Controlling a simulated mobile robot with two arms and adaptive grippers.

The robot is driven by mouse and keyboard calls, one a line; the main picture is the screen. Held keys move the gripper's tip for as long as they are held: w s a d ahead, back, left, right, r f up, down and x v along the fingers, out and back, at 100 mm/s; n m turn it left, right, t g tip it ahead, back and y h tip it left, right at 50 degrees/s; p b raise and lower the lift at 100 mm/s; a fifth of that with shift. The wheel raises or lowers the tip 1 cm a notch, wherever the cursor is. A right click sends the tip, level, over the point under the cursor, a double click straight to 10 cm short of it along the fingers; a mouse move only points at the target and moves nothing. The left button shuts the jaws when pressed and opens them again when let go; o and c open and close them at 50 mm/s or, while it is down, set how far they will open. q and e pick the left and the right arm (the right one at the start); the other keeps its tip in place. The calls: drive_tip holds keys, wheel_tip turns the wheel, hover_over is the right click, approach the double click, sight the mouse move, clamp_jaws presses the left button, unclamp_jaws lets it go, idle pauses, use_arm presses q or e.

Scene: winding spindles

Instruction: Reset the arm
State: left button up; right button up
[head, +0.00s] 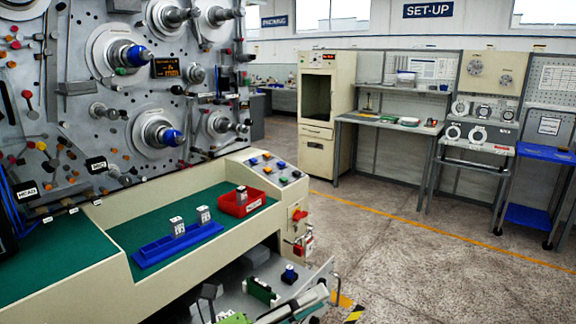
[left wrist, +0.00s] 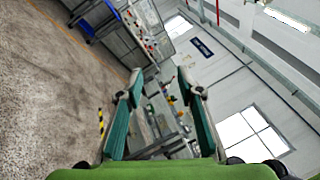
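My left gripper (head: 318,296) shows low in the head view, at the bottom edge below the machine's front corner, partly cut off by the frame. In the left wrist view its two teal-padded fingers (left wrist: 163,88) stand well apart, with nothing held between them. It points out over the room, with benches and a window beyond, and that view is strongly rolled. My right gripper is not seen in either view.
The grey machine panel (head: 75,95) with spindles rises at left. On its green-topped ledge (head: 120,222) stand a blue tray (head: 153,253) with two small metal parts and a red bin (head: 228,210). Open floor (head: 400,270) lies at right, before the benches and a blue-topped cart (head: 545,153).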

use_arm(q)
drive_tip(key=w+a+r+n+t+y, duration=0.1)
drive_tip(key=w+a+n+t+y, duration=0.1)
drive_tip(key=a+n+t+y, duration=0.55)
drive_tip(key=w+a+r+n+t+y, duration=0.1)
drive_tip(key=w+a+n+t+y, duration=0.2)
drive_tip(key=n, duration=0.7)
drive_tip(key=s+a+f+n+g+y, duration=0.35)
drive_tip(key=a+f+n, duration=0.3)
drive_tip(key=f, duration=0.25)
drive_tip(key=s+a+f+n+g+y, duration=0.2)
drive_tip(key=a+f+n+y, duration=0.35)
drive_tip(key=a+f, duration=0.35)
drive_tip(key=s+d+f+n+g+h, duration=0.1)
drive_tip(key=s+f+n+g, duration=0.1)
drive_tip(key=s+f+g, duration=0.65)
drive_tip(key=s+d+f+n+g+h, duration=0.15)
drive_tip(key=s+f, duration=0.45)
drive_tip(key=s, duration=0.7)
wheel_tip(320, 180, down, 27)
drive_tip(key=s+g, duration=0.2)
drive_tip(key=s+a+f, duration=0.1)
drive_tip(key=s+f, duration=0.7)
drive_tip(key=s+a+f+g, duration=0.1)
drive_tip(key=s+a+f, duration=0.1)
drive_tip(key=s+f, duration=0.6)
drive_tip(key=shift+s+a+y, duration=0.3)
drive_tip(key=shift+s+y, duration=0.1)
drive_tip(key=shift+s, duration=0.3)
